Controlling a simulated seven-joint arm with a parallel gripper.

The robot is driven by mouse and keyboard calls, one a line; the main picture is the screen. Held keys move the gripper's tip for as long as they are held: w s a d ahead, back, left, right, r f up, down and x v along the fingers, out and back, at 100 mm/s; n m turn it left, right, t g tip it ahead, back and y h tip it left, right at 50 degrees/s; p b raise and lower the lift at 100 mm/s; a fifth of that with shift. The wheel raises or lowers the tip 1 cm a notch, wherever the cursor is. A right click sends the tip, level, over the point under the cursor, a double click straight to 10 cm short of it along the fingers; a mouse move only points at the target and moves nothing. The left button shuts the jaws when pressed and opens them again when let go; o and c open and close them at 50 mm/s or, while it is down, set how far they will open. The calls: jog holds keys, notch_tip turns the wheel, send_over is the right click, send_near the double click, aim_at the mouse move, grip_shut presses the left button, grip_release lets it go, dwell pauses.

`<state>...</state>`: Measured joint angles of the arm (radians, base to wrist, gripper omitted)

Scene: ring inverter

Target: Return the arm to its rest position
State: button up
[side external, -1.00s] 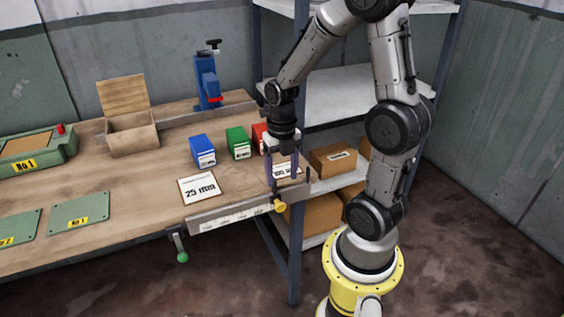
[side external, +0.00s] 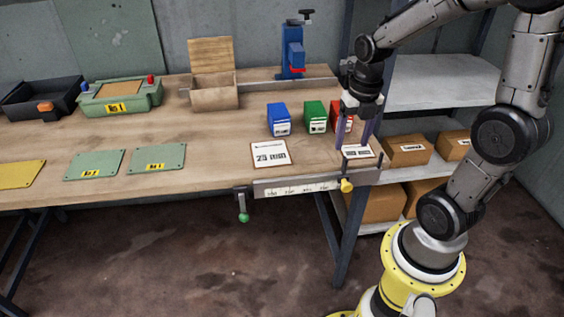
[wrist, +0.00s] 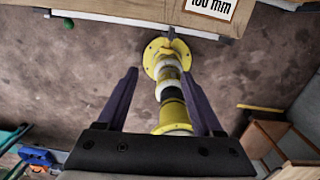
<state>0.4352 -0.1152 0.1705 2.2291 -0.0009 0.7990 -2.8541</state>
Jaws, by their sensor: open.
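My gripper (side external: 353,140) points down at the right end of the workbench (side external: 200,170), above the front right corner. Its two purple fingers are spread apart, with nothing between them. They overlap the view of a white label card (side external: 359,152) and the red box (side external: 341,112), which is partly hidden behind them. In the wrist view my gripper (wrist: 159,82) shows both fingers apart and empty over the floor, with the card marked 100 mm (wrist: 211,6) at the top edge.
Blue (side external: 279,118) and green (side external: 315,116) boxes stand left of the red one. A 25 mm card (side external: 271,154) lies in front. A yellow knob (side external: 347,185) sticks out at the bench edge. A shelf (side external: 440,80) with cartons (side external: 407,150) stands to the right.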

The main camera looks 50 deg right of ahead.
jog(key=s+a+r+m+t, duration=0.2)
jog(key=s+a+r+m, duration=0.2)
jog(key=m, duration=1)
jog(key=s+a+r+m+t, duration=0.3)
jog(key=a+m, duration=0.4)
jog(key=m, duration=0.6)
notch_tip(320, 180, up, 2)
jog(key=shift+s+a+r+m, duration=0.15)
jog(key=shift+s+r+m, duration=0.05)
jog(key=shift+s+m, duration=0.25)
dwell(0.4)
